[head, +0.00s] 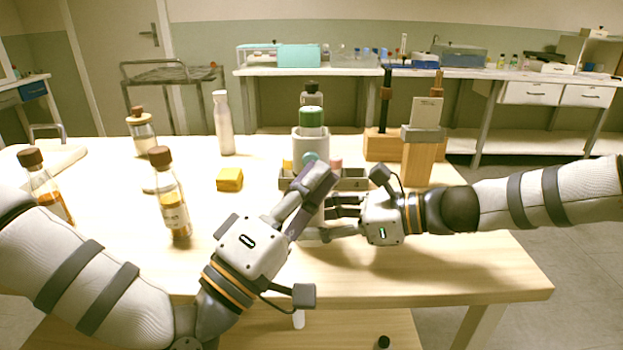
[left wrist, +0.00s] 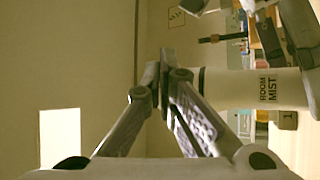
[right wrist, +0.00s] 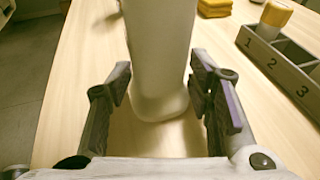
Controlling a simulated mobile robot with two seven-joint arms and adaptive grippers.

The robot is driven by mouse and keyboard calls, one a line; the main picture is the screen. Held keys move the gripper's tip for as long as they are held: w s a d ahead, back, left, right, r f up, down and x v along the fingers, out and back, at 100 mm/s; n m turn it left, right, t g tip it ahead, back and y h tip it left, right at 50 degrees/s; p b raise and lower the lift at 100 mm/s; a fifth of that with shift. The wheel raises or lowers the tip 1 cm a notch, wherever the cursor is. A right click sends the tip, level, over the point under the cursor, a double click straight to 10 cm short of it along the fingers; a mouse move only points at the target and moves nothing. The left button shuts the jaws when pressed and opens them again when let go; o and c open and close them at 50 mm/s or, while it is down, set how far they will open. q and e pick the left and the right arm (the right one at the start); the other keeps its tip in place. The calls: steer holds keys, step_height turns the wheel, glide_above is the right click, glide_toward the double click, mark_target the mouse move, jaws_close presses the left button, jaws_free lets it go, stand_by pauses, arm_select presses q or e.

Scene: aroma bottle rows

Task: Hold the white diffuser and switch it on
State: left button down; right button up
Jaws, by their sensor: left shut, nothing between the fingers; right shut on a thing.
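The white diffuser (head: 313,221) stands upright on the table, mostly covered by my left fingers in the head view. In the left wrist view the diffuser (left wrist: 258,88) appears sideways, with ROOM MIST on its side. My right gripper (head: 329,216) is shut around its lower body; in the right wrist view the diffuser (right wrist: 160,60) sits between both fingers. My left gripper (head: 321,172) is shut and empty, its fingertips (left wrist: 164,72) close to the diffuser's top end. I cannot tell whether they touch it. The switch is not clearly seen.
A numbered grey tray (head: 352,183) lies behind the hands. A green-capped white container (head: 311,145) stands behind. A wooden stand (head: 418,165) is right. The front-right tabletop is clear.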

steer(key=shift+f, duration=0.1)
stand_by(0.5)
arm_select(q)
steer(key=shift+w, duration=0.45)
steer(key=shift+s, duration=0.45)
steer(key=shift+s, duration=3)
